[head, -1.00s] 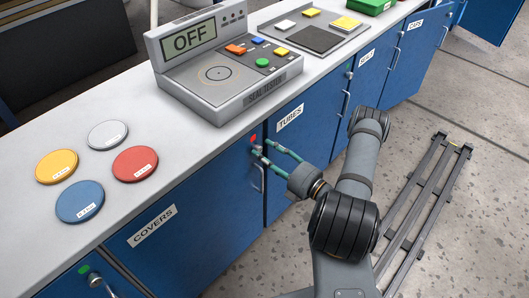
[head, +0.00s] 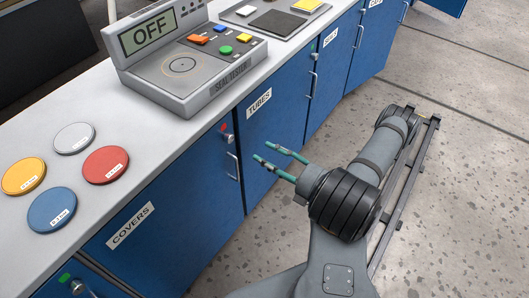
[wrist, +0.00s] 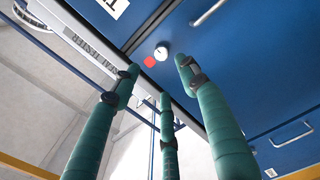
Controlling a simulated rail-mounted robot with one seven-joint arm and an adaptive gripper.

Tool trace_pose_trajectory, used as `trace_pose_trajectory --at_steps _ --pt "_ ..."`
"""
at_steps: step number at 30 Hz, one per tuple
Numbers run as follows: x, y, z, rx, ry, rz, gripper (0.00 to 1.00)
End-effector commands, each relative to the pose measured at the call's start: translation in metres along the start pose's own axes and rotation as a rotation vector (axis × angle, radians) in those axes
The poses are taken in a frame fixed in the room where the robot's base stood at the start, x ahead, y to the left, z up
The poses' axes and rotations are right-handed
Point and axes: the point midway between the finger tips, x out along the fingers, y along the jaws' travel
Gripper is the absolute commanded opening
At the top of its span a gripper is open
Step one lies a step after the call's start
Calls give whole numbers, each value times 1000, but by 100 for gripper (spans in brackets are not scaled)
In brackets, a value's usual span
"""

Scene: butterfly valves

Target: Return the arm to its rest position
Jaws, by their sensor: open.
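My gripper (head: 267,153) is open and empty in the head view. Its green fingers point left toward the blue cabinet fronts, apart from them. My arm stretches back to the right, over the floor rail. In the wrist view my gripper (wrist: 155,90) shows several spread green fingers with nothing between them. Beyond the fingertips is a round silver lock (wrist: 161,51) beside a red mark (wrist: 150,61) on the cabinet front.
The COVERS door (head: 150,240) and TUBES door (head: 270,125) are shut. A seal tester (head: 180,65) reading OFF stands on the grey counter (head: 130,120), with several coloured discs, one being red (head: 106,164). Open floor (head: 465,200) lies right of the rail (head: 405,200).

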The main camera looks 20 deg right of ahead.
Motion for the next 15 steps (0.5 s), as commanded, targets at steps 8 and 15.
trace_pose_trajectory --at_steps 8,15 --pt "23 0 -2 -1 7 -1 44" --pt "70 0 -3 -3 10 -1 44"
